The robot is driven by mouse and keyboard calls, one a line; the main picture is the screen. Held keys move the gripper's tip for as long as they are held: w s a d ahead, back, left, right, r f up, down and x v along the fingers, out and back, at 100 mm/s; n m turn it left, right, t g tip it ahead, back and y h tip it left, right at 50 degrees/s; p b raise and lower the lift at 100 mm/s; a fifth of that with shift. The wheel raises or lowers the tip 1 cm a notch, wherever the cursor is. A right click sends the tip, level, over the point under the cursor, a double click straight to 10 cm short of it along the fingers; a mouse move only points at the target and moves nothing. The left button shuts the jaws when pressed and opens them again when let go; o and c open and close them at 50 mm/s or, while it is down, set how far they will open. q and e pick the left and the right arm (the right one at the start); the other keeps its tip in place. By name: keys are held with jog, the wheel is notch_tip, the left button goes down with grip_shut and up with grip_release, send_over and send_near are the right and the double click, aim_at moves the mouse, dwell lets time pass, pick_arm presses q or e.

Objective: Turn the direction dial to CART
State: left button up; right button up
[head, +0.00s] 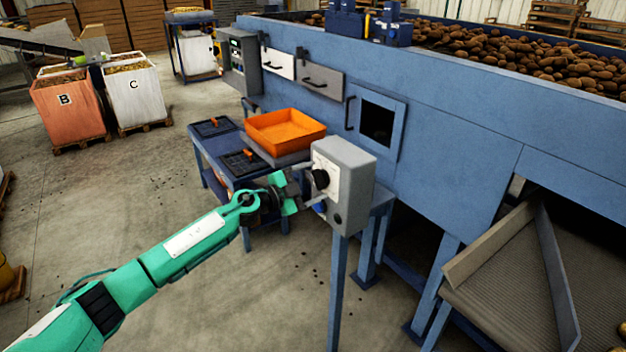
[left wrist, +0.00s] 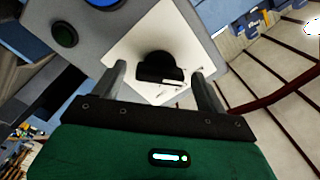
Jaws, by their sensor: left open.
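The direction dial (head: 320,179) is a black knob on the pale face plate of a grey control box (head: 355,180), which stands on a blue post. In the left wrist view the dial (left wrist: 158,68) sits on the white plate (left wrist: 125,50), its lettering too small to read. My left gripper (head: 310,190) is in front of the box face, close to the dial. In the left wrist view its two fingers (left wrist: 162,85) are apart, one on each side of the dial, with gaps between them and the knob. My right gripper is not in view.
An orange tray (head: 286,131) stands behind the box beside the blue grader (head: 450,140). A conveyor (head: 510,270) is at right. Open floor lies at left.

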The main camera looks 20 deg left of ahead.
pick_arm(q)
jog(key=shift+w+d, duration=0.1)
jog(key=shift+w, duration=0.05)
jog(key=c, duration=1)
